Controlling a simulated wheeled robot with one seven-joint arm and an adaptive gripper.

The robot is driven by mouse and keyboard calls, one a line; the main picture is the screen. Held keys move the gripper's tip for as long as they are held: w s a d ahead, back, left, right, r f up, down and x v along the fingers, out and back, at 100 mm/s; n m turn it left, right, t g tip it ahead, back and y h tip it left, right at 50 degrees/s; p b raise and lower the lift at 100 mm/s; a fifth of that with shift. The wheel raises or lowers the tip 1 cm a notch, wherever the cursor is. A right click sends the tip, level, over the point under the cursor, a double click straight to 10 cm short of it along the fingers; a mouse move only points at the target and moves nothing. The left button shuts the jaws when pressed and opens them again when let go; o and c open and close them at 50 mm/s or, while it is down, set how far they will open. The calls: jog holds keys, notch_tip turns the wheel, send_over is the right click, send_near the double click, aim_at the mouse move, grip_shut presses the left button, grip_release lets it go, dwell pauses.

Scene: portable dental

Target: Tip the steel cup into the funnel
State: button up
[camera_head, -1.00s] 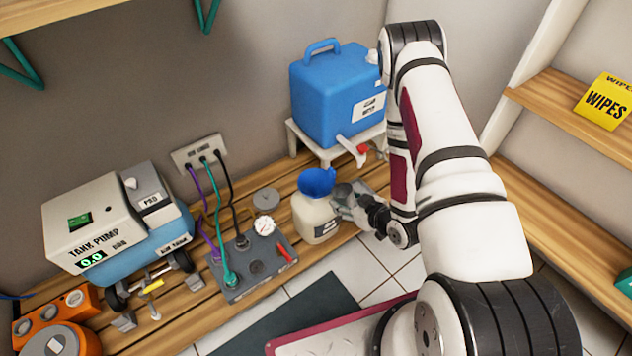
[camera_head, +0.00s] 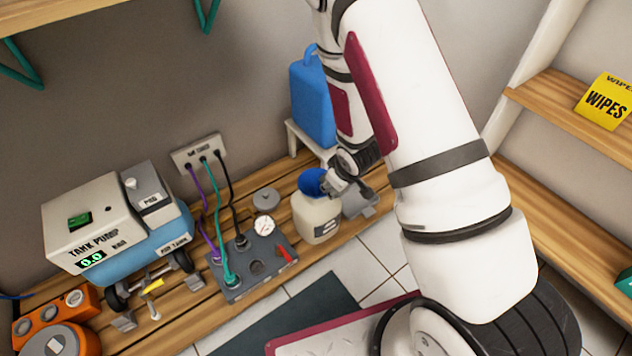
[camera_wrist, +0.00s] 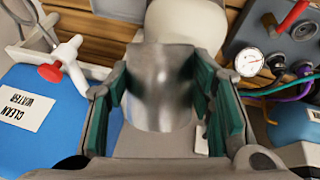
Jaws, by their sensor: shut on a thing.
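The steel cup (camera_wrist: 161,85) is between the green-padded fingers of my gripper (camera_wrist: 163,95) in the wrist view, and the gripper is shut on it. In the head view my gripper (camera_head: 348,183) is close against the right side of the blue funnel (camera_head: 313,183). The funnel sits in the top of a cream bottle (camera_head: 316,221) on the slatted bench. The cup is mostly hidden there, so its tilt and whether it touches the funnel are hard to tell. The bottle also shows beyond the cup in the wrist view (camera_wrist: 188,22); the funnel is hidden there.
A blue water tank (camera_head: 311,105) on a white stand is behind my arm; its tap (camera_wrist: 62,62) shows in the wrist view. A grey panel (camera_head: 250,266) with gauge and cables is left of the bottle. The tank pump (camera_head: 100,225) stands farther left.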

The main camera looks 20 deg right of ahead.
jog(key=shift+r, duration=0.15)
jog(key=shift+w+a+f+g+h+p, duration=0.15)
jog(key=shift+f+g+h+p, duration=0.1)
jog(key=shift+g+h+p, duration=0.5)
jog(key=shift+w+g+p, duration=0.1)
jog(key=shift+g+p, duration=0.15)
jog(key=shift+p, duration=0.1)
jog(key=shift+w+a+r+n+g+h+p, duration=0.1)
jog(key=shift+r+n+g+h+p, duration=0.4)
jog(key=shift+p, duration=0.65)
jog(key=shift+f, duration=0.25)
jog(key=shift+w+a+f+g+p, duration=0.1)
jog(key=shift+w+a+g+p, duration=0.35)
jog(key=shift+w, duration=0.3)
jog(key=shift+w+a, duration=0.1)
jog(key=shift+w+a+f+g+h, duration=0.1)
jog(key=shift+w+f+g+h, duration=0.15)
jog(key=shift+g, duration=0.2)
